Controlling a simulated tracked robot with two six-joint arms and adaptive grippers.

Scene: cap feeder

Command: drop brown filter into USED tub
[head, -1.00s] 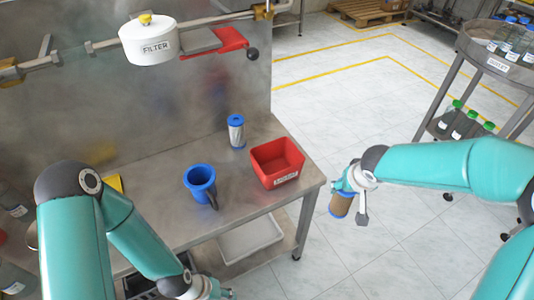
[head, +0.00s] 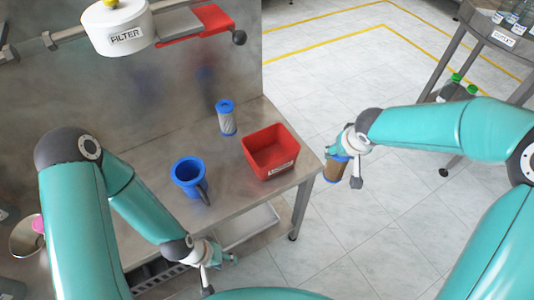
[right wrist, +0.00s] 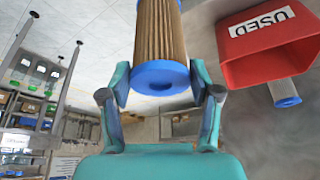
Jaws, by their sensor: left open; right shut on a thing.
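The brown pleated filter (head: 337,170) with a blue end cap is held in my right gripper (head: 347,158), off the table's right edge, above the floor. In the right wrist view the brown filter (right wrist: 160,28) sits between the two fingers of my right gripper (right wrist: 160,78), which are shut on it. The red USED tub (head: 256,161) stands near the table's right end, left of the held filter and apart from it. The tub (right wrist: 265,62) also shows at the upper right of the right wrist view. My left gripper (head: 219,272) is open and empty at the table's front.
A blue-capped white filter (head: 227,121) stands behind the tub. A blue jug (head: 188,174) stands left of it. A white FILTER housing (head: 119,27) hangs on a pipe at the upper left. Floor between is clear.

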